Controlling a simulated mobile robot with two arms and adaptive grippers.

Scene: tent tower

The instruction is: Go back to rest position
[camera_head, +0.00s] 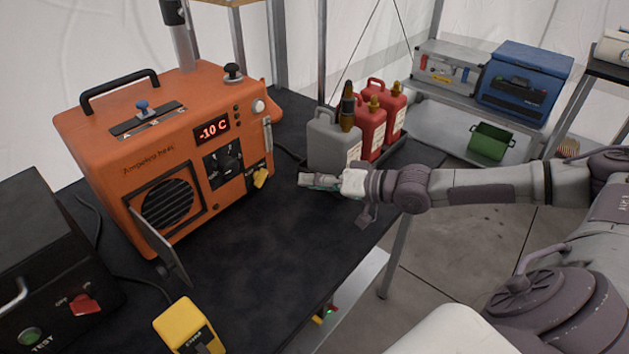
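My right gripper (309,181) hangs over the black table (262,262), at the end of my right arm, which comes in from the right. It is between the orange heater and the grey jerry can. It is small and seen side-on, so I cannot tell whether its fingers are open or shut. No object clearly shows in it. My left gripper is not in view. The orange heater (100,150) stands on the table at the left and its display reads -10 C.
A grey can (333,146) and red cans (371,130) stand in a tray behind my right gripper. A black box (45,240) and a yellow device (186,325) are at the front left. A shelf at the back right holds a blue case (525,80). Open floor (450,250) lies right of the table.

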